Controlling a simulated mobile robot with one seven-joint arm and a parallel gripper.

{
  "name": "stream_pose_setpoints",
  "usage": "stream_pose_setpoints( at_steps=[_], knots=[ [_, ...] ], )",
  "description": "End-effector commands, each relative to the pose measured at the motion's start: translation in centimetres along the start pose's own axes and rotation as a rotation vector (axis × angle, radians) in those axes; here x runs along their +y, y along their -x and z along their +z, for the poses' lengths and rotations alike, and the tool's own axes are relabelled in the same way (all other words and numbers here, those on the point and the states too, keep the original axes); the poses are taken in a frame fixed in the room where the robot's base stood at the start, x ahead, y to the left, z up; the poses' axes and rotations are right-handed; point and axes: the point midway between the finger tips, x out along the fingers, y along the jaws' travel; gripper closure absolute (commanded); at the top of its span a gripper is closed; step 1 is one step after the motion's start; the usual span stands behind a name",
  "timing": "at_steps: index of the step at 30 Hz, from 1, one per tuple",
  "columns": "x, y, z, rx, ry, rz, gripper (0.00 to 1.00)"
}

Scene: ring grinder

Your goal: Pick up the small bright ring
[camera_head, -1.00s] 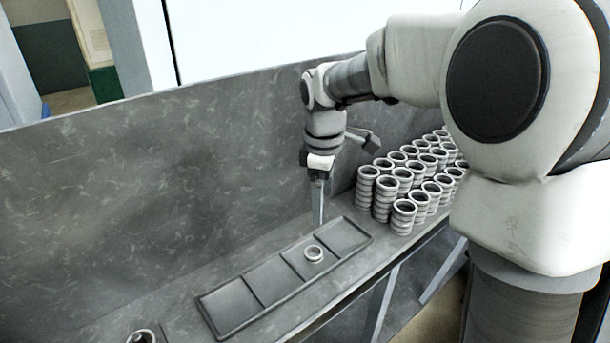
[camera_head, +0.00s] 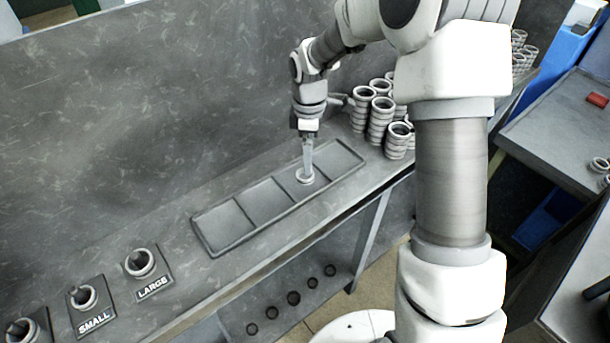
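The small bright ring (camera_head: 304,175) lies in a compartment of the long grey tray (camera_head: 225,243), the second from the right. My gripper (camera_head: 307,168) points down from above, with its narrow fingertips at the ring. The fingers overlap the ring's far side in the head view. I cannot tell whether they are open or closed on it. The tray's other compartments look empty.
Stacks of rings (camera_head: 381,115) stand right of the tray, close to my arm. Fixtures marked SMALL (camera_head: 82,297) and LARGE (camera_head: 140,263) sit at the bench's left. A tall grey back panel (camera_head: 130,100) runs behind the bench.

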Motion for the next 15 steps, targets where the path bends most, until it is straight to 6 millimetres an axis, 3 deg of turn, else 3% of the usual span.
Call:
stream_pose_setpoints(
  at_steps=[7, 15],
  knots=[
    [-0.2, -1.8, -0.3, -0.001, 0.001, -0.002, 0.06],
    [-0.5, -5.6, -0.8, -0.001, 0.0, -0.002, 0.06]
  ],
)
